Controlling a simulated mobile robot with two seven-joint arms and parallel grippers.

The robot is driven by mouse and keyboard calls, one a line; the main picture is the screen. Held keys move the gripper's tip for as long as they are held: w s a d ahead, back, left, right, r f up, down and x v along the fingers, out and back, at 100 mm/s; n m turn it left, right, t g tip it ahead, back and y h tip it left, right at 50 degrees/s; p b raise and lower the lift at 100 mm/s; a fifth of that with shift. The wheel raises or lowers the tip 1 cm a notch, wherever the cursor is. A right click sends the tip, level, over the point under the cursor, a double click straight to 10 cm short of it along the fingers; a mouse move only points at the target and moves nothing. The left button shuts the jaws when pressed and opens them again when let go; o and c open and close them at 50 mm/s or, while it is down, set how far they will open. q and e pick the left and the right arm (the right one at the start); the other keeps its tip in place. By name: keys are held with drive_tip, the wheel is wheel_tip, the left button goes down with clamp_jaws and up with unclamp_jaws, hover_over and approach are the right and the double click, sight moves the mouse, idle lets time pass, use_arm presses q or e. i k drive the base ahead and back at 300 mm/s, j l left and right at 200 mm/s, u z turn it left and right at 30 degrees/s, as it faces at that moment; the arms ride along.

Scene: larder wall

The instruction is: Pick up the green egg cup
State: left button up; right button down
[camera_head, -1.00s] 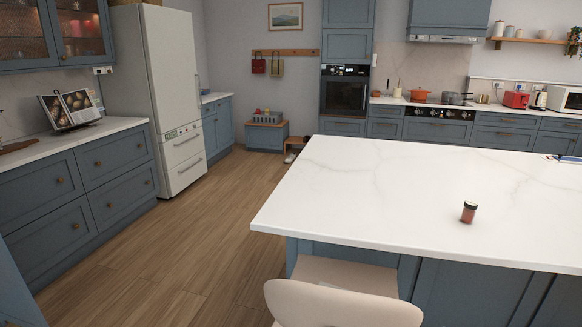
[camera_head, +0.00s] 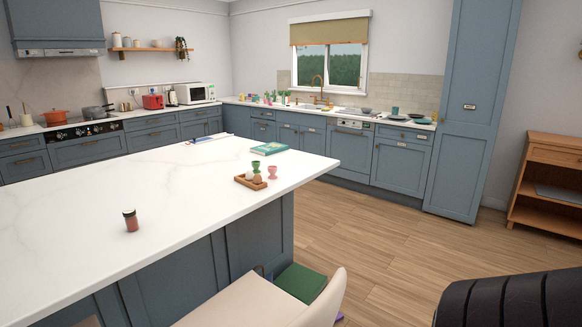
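A small green egg cup (camera_head: 256,167) stands upright near the far right end of the white island top (camera_head: 120,203). It is just behind a wooden egg tray (camera_head: 242,182) holding a few eggs, and left of a pink egg cup (camera_head: 272,172). Neither of my grippers is in view.
A teal book (camera_head: 269,149) lies behind the egg cups. A red spice jar (camera_head: 131,221) stands on the island's near side. Wooden floor (camera_head: 370,240) is open right of the island.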

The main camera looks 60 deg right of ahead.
sight(256, 165)
drive_tip(key=z, duration=1.6)
drive_tip(key=l+z, duration=0.35)
drive_tip(key=i+l+z, duration=0.2)
drive_tip(key=l, duration=0.2)
drive_tip(key=i+l+z, duration=0.15)
drive_tip(key=l, duration=0.25)
drive_tip(key=i+l+z, duration=0.45)
drive_tip(key=i+l, duration=0.3)
drive_tip(key=i, duration=0.35)
drive_tip(key=i+l+u, duration=0.1)
drive_tip(key=i, duration=0.35)
drive_tip(key=i+l, duration=0.15)
drive_tip(key=i, duration=0.25)
drive_tip(key=i+u, duration=0.6)
drive_tip(key=u, duration=0.15)
drive_tip(key=i+u, duration=0.35)
drive_tip(key=i+j+u, duration=0.1)
drive_tip(key=u, duration=0.3)
drive_tip(key=i+u, duration=0.55)
drive_tip(key=u, duration=0.3)
